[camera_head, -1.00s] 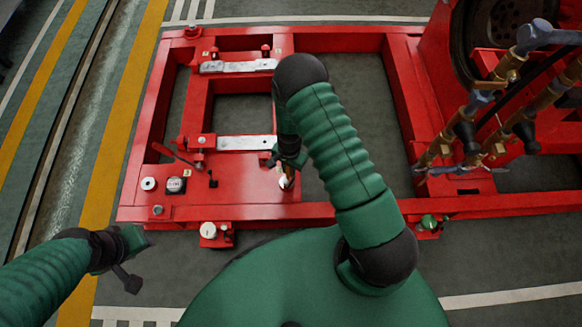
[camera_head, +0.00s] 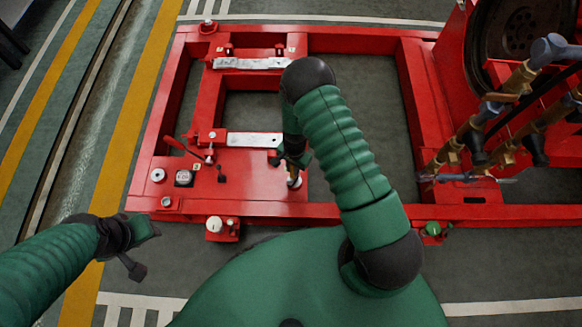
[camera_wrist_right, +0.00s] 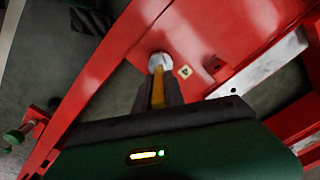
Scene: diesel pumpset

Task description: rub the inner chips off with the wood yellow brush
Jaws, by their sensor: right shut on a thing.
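My right gripper (camera_head: 292,164) points down over the near right corner of the red plate. It is shut on the yellow brush; the brush's handle (camera_wrist_right: 158,92) shows between the dark fingers in the right wrist view. The brush reaches to a pale round fitting (camera_wrist_right: 160,62) in the plate, which also shows in the head view (camera_head: 295,183). The brush's far end is hidden or too small to tell apart from the fitting. I cannot make out chips. My left gripper (camera_head: 142,240) hangs away from the frame at the lower left; its jaws are unclear.
The red pumpset frame (camera_head: 350,210) spans the middle, with two metal bars (camera_head: 254,139) and a small red lever (camera_head: 172,143) on its left part. Pipes and valves (camera_head: 500,115) stand at the right.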

